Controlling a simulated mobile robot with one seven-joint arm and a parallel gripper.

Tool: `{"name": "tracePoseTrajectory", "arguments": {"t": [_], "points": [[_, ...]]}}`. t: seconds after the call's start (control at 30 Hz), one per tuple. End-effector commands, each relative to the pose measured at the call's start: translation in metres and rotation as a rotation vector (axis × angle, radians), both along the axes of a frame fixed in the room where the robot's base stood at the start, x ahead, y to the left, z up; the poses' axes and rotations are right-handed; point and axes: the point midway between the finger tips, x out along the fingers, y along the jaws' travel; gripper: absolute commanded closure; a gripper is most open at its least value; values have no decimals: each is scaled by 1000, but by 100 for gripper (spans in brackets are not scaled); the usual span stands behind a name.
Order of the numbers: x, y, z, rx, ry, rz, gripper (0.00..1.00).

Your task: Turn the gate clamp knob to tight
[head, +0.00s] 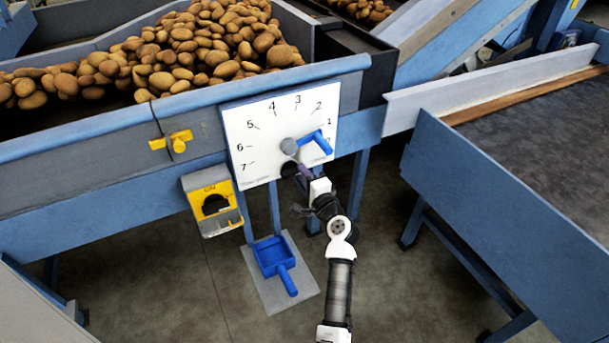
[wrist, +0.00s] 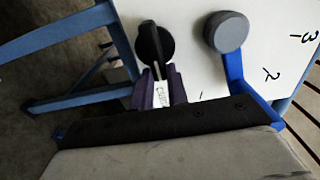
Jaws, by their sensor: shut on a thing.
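The gate clamp knob is black and round with a raised bar across it; it sits low on the white dial plate (head: 272,110), below the grey hub. In the wrist view the knob (wrist: 151,42) is at the top, its bar pointing down between the purple fingers. My gripper (wrist: 160,80) is shut on the end of that bar. In the head view my gripper (head: 303,172) is at the plate's lower edge and partly hides the knob (head: 289,169). A white label with partly readable lettering shows between the fingers.
The blue gate lever (head: 318,143) on its grey hub (head: 289,147) points near 1, close above my gripper. A yellow switch box (head: 211,203) is left of the plate. A blue dustpan (head: 272,256) lies below. A blue-sided table (head: 490,205) stands at right.

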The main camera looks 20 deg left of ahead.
Motion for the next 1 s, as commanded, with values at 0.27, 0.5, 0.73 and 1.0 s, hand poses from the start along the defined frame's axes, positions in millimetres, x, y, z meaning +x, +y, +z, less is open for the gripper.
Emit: {"name": "tracePoseTrajectory", "arguments": {"t": [0.27, 0.5, 0.73, 1.0], "points": [[0, 0, -1, 0, 3, 0, 63], [-1, -1, -1, 0, 1, 0, 63], [-19, -25, -3, 0, 1, -4, 63], [-58, -74, -4, -1, 2, -4, 63]]}}
